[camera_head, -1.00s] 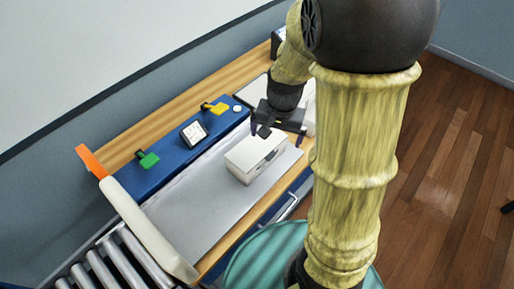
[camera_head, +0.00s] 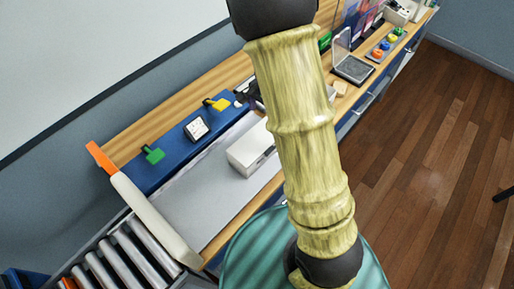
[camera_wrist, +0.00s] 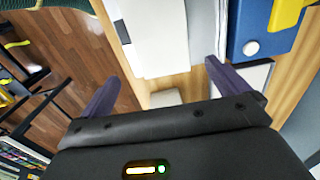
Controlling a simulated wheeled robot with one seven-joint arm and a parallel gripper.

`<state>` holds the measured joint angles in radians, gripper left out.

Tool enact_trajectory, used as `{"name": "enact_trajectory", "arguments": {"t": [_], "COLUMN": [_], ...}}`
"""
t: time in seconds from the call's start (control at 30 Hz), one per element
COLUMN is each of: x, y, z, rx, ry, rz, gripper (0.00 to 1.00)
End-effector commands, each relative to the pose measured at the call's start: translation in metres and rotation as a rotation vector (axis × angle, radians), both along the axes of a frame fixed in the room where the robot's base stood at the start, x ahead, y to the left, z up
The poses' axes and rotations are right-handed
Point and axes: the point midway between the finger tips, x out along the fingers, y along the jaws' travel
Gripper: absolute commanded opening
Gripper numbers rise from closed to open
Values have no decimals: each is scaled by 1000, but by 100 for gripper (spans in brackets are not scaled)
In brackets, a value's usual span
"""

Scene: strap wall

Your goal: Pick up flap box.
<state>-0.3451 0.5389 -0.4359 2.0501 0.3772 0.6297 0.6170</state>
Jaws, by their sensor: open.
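The flap box, a white box (camera_head: 249,153), sits on the grey mat (camera_head: 195,205) of the workbench. My arm hides its right part in the head view. It also shows at the top of the wrist view (camera_wrist: 158,40), ahead of my fingers. My gripper (camera_wrist: 163,76) is open, with its two dark fingers spread wide and nothing between them. The fingers appear apart from the box; their height over it is hard to tell. In the head view my gripper is mostly hidden behind my arm, with only a dark bit showing.
A blue panel (camera_head: 172,168) with a green lever (camera_head: 153,155), a white dial (camera_head: 196,128) and a yellow lever (camera_head: 216,104) runs behind the mat. A white bar with an orange end (camera_head: 150,220) and rollers (camera_head: 125,255) lie left. An open grey-lined case (camera_head: 352,68) stands right.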

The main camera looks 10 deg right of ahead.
Motion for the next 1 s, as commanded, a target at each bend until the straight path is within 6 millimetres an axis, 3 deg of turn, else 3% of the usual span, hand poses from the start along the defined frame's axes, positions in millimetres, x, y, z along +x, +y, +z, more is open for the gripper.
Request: {"name": "enact_trajectory", "arguments": {"t": [0.3, 0.5, 1.0], "x": [-1, -1, 0], "y": [-1, -1, 1], "z": [-55, -79, -88], "rx": [-1, 0, 0], "ry": [5, 2, 3], "rz": [-2, -2, 0], "gripper": [100, 100, 100]}}
